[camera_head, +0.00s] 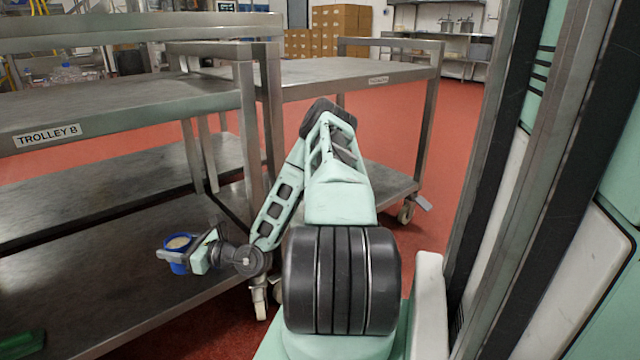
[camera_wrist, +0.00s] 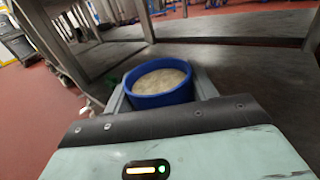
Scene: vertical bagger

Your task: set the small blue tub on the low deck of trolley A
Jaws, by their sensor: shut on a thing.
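The small blue tub (camera_head: 178,268) has pale contents and is held upright in my gripper (camera_head: 176,254), at the lower left of the head view. In the wrist view the tub (camera_wrist: 165,99) sits between the two grey fingers, which are shut on its sides. The tub appears in front of or over the lowest deck (camera_head: 120,300) of the trolley labelled TROLLEY B (camera_head: 46,136); I cannot tell its clearance. A second trolley (camera_head: 330,72) stands behind to the right; its label is too small to read surely. Its low deck (camera_head: 385,182) is partly hidden by my arm.
A green object (camera_head: 22,345) lies at the lower left corner. Trolley posts (camera_head: 250,130) and castors (camera_head: 258,300) stand close to my forearm. A machine frame (camera_head: 505,180) rises on the right. Red floor (camera_head: 445,150) is open between it and the rear trolley.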

